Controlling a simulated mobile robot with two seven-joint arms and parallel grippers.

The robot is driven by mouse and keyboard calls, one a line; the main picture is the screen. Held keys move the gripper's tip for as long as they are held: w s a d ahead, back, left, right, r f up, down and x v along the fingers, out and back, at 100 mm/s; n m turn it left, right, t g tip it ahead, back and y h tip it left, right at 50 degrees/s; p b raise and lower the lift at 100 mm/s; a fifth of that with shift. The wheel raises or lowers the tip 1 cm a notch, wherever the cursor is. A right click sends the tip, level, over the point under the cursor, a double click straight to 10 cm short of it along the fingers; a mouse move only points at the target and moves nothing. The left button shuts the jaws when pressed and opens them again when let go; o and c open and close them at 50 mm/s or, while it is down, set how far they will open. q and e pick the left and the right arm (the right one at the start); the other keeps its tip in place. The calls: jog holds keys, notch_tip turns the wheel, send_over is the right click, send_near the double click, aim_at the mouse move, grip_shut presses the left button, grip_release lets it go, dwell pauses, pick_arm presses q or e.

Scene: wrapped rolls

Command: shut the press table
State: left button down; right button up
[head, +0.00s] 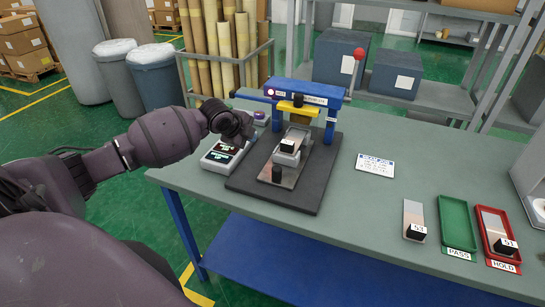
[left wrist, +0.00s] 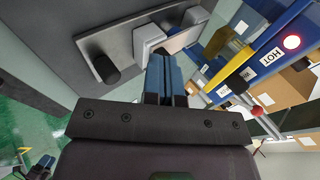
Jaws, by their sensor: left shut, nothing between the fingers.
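The press (head: 300,92) has a blue frame with a yellow head and stands on a dark base plate on the bench. Its metal press table (head: 272,172) sticks out in front of the frame, with a black knob (head: 277,174) at the front end and a pale block (head: 287,158) behind it. In the left wrist view the press table (left wrist: 128,72), knob (left wrist: 105,68) and block (left wrist: 148,38) are at upper left. My left gripper (head: 250,134) is left of the press and apart from the knob. Its blue fingers (left wrist: 165,62) are shut and empty. My right gripper is not in view.
A two-display box (head: 222,155) sits just below my left gripper. A red-ball lever (head: 359,53) rises at the press's right. A sign card (head: 375,165), loose sample 53 (head: 414,215), green PASS tray (head: 444,232) and red HOLD tray (head: 487,245) lie to the right.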

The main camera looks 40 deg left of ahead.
aim_at(273, 159)
pick_arm(q)
jog(key=w+d+f+n+h, duration=0.1)
jog(key=f, duration=0.1)
jog(key=w+d+f+g, duration=0.1)
jog(key=d+f, duration=0.1)
jog(key=f, duration=0.1)
jog(key=w+d+f+n+h, duration=0.1)
jog(key=d+f, duration=0.1)
jog(key=shift+w+d+f+n+g+h, duration=0.1)
jog(key=shift+d+f+n+g+h, duration=0.1)
jog(key=shift+f+n+g+h, duration=0.15)
jog(key=shift+w+d+f, duration=0.2)
jog(key=shift+w+f, duration=0.2)
jog(key=shift+f, duration=0.2)
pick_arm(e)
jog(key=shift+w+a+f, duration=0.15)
